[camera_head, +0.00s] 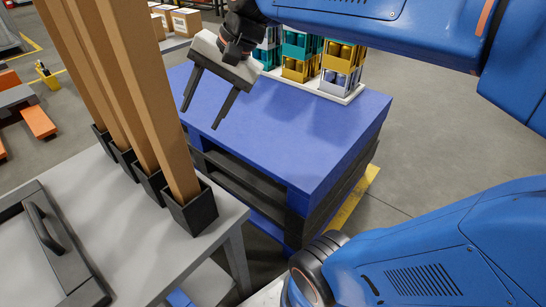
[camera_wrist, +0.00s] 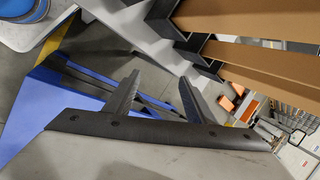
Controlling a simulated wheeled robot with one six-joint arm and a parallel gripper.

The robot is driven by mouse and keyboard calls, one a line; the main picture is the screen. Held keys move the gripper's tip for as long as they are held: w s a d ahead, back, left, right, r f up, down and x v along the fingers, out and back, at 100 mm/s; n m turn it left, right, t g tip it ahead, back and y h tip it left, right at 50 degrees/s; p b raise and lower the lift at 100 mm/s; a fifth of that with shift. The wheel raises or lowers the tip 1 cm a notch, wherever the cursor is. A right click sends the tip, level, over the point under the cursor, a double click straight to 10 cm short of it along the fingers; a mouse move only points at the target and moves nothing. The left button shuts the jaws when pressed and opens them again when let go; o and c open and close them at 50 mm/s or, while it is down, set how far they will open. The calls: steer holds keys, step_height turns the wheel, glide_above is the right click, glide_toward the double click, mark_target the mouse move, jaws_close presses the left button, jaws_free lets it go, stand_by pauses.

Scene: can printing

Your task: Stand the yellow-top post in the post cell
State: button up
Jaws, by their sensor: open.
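Several tall brown posts (camera_head: 160,115) stand in a row at the left of the head view, each with its foot in a black square cup (camera_head: 192,210) on a grey table. Their tops are out of frame, so I cannot tell which has a yellow top. They also show in the wrist view (camera_wrist: 250,62). My gripper (camera_head: 202,117) is open and empty, with its two dark fingers pointing down, above the blue pallet and right of the posts, apart from them. Its fingers also show in the wrist view (camera_wrist: 160,82). I cannot make out which place is the post cell.
The blue-topped pallet (camera_head: 290,135) has clear room in front. Stacked teal, yellow and pale crates (camera_head: 298,68) stand on its back edge. The grey table (camera_head: 115,240) carries a black handled piece (camera_head: 45,232). Cardboard boxes (camera_head: 186,21) stand farther back.

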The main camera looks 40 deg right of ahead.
steer(key=s+d+f+n+h, duration=0.2)
steer(key=s+d+f+n, duration=0.2)
steer(key=f, duration=0.3)
steer(key=s+d+f+n+t+h, duration=0.1)
steer(key=s+d+f+n+h, duration=0.2)
steer(key=s+d+f, duration=0.3)
steer(key=shift+s+f+n, duration=0.55)
steer(key=shift+f+n, duration=0.05)
steer(key=shift+n, duration=0.3)
steer(key=shift+d, duration=0.1)
